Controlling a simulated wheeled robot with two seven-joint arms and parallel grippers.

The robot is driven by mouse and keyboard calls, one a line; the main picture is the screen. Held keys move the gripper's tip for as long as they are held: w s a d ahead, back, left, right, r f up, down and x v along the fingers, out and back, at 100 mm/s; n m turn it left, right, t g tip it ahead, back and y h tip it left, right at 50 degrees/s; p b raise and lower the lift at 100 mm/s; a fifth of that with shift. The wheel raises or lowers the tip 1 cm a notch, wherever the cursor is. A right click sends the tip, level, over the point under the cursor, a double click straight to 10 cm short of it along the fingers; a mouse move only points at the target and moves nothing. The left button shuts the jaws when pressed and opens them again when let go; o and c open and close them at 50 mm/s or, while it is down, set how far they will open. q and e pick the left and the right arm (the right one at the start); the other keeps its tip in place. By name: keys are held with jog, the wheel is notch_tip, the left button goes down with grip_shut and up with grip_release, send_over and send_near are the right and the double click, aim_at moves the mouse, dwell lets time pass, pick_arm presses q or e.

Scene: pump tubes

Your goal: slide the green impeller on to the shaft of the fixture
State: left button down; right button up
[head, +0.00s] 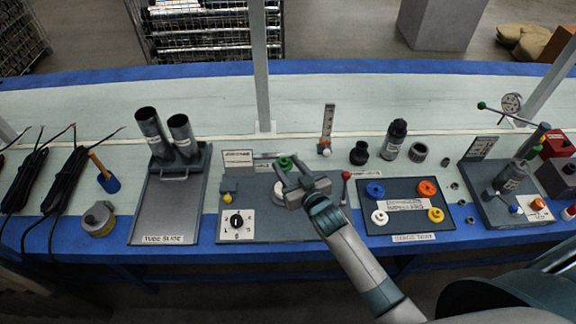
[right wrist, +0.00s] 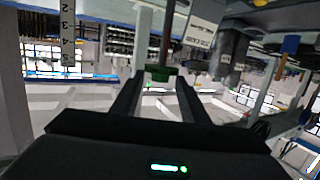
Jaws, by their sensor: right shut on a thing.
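The green impeller (head: 285,162) shows at the tips of my right gripper (head: 295,178), above the grey fixture (head: 300,226) in the middle of the bench. My right gripper is shut on it. In the right wrist view the green impeller (right wrist: 160,72) sits between the two fingertips (right wrist: 158,84), and a dark narrow rod (right wrist: 168,30) lines up close to it. I cannot tell whether that rod is the shaft or whether they touch. In the head view my gripper hides part of the fixture, and the shaft is not clear. My left gripper is not in view.
A plate (head: 408,191) with blue, orange, white and yellow round parts lies right of my forearm. A red-knobbed lever (head: 346,177) stands close to my gripper. A twin-tube stand (head: 165,200) is at left, a press (head: 505,180) at right. The rear bench is mostly clear.

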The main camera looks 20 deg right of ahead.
jog(key=shift+f, duration=0.4)
jog(key=o, duration=1.1)
jog(key=shift+c, duration=0.2)
jog(key=shift+s, duration=0.1)
jog(key=b+v, duration=0.3)
jog(key=v, duration=1.4)
jog(key=shift+b, duration=0.35)
jog(key=shift+s, duration=0.15)
